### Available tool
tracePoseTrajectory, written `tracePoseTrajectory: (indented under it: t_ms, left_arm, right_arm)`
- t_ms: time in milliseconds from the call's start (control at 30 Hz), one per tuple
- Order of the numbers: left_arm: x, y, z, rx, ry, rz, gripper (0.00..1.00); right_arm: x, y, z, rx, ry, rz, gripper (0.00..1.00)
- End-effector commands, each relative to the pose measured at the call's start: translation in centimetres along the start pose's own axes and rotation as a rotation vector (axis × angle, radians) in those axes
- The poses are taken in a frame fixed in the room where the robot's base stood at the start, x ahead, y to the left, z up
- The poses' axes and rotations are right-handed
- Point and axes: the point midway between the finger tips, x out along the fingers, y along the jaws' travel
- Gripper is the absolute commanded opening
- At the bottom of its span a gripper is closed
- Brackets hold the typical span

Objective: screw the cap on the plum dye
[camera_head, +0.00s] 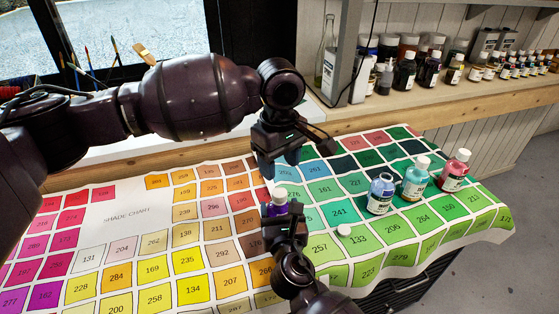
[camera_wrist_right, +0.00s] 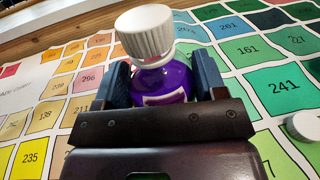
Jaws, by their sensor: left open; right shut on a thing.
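The plum dye is a small purple bottle (camera_head: 278,209) standing on the shade chart; it fills the middle of the right wrist view (camera_wrist_right: 163,80). A white ribbed cap (camera_head: 280,194) sits on its neck, looking slightly askew in the right wrist view (camera_wrist_right: 146,33); I cannot tell how far it is threaded. My right gripper (camera_head: 284,212) is shut around the bottle's body, its blue-grey fingers on both sides (camera_wrist_right: 162,85). My left gripper (camera_head: 279,168) is open, pointing down just above the cap and apart from it.
A loose white cap (camera_head: 344,230) lies on the shade chart (camera_head: 125,215), right of the plum dye. A blue bottle (camera_head: 381,195), a teal bottle (camera_head: 413,182) and a red bottle (camera_head: 454,172) stand farther right. Several jars line the back shelf (camera_head: 480,93).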

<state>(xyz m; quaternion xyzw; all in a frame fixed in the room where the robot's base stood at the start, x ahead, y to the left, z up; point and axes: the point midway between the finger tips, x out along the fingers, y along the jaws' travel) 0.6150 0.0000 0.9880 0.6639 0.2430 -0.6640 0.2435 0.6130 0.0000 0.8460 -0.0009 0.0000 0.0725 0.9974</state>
Motion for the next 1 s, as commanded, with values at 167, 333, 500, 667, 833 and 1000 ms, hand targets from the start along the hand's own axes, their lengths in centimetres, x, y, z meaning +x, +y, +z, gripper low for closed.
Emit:
tracePoseTrajectory:
  t_ms: [167, 333, 500, 667, 833, 1000]
  left_arm:
    - [0.0, 0.0, 0.0, -0.007, 0.000, 0.000, 0.55]
    - [0.0, 0.0, 0.0, -0.006, 0.000, 0.000, 0.55]
    - [1.0, 0.0, 0.0, -0.006, 0.000, -0.003, 0.55]
    - [3.0, -0.1, 0.0, -0.006, 0.000, -0.003, 0.55]
    - [5.4, 0.0, 0.0, -0.005, 0.000, -0.002, 0.55]
    - [7.2, 0.0, 0.0, -0.005, 0.000, -0.002, 0.55]
  right_arm:
    - [0.0, 0.0, 0.0, 0.000, 0.000, 0.000, 0.00]
    - [0.0, 0.0, 0.0, 0.000, 0.000, 0.000, 0.00]
    - [0.0, 0.0, 0.0, 0.000, 0.000, 0.000, 0.00]
    - [0.0, 0.0, 0.0, 0.000, 0.000, 0.000, 0.00]
    - [0.0, 0.0, 0.0, 0.000, 0.000, 0.000, 0.00]
    - [0.0, 0.0, 0.0, 0.000, 0.000, 0.000, 0.00]
